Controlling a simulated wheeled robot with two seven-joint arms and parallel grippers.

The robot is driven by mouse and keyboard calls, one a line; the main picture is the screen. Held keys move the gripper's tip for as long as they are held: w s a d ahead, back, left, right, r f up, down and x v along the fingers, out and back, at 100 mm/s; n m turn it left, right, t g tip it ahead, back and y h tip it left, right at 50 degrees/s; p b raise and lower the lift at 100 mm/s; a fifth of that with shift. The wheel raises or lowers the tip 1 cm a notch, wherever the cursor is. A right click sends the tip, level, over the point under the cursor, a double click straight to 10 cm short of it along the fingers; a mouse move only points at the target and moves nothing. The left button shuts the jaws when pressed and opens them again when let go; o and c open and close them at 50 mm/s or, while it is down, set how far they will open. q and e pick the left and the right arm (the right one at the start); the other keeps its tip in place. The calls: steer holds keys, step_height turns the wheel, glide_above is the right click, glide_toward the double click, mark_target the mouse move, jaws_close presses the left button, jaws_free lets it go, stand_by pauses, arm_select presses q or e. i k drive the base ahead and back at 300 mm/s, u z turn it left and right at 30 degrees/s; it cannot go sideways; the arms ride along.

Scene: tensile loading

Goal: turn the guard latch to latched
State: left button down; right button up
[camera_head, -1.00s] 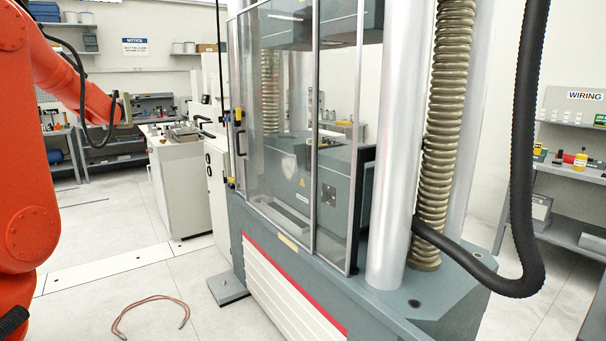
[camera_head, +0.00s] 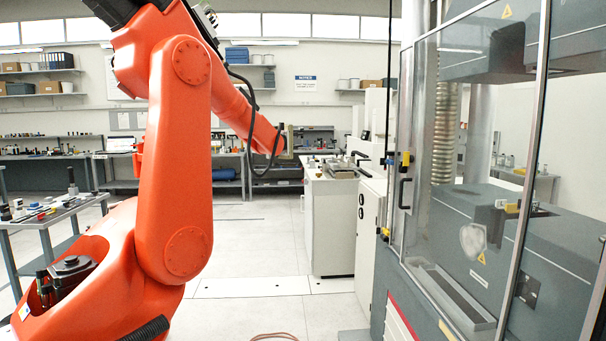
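The testing machine's clear guard door (camera_head: 455,160) stands shut at the right, in a metal frame. A black handle (camera_head: 404,193) is on its left edge. A small yellow-and-black fitting (camera_head: 406,159) sits just above the handle, and another yellow piece (camera_head: 386,232) is lower down. I cannot tell which of these is the guard latch, or whether it is latched. Neither of my grippers shows in this view.
A large orange robot arm (camera_head: 180,150) stands on the floor at the left, reaching toward a white cabinet (camera_head: 332,220). A cart (camera_head: 50,215) with small items is at far left. Clear floor (camera_head: 245,240) lies between the orange arm and the machine.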

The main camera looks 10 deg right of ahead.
mark_target(407, 158)
steer(key=u, duration=0.65)
steer(key=i, duration=2.05)
steer(key=z, duration=0.85)
steer(key=i, duration=1.4)
steer(key=z, duration=1.25)
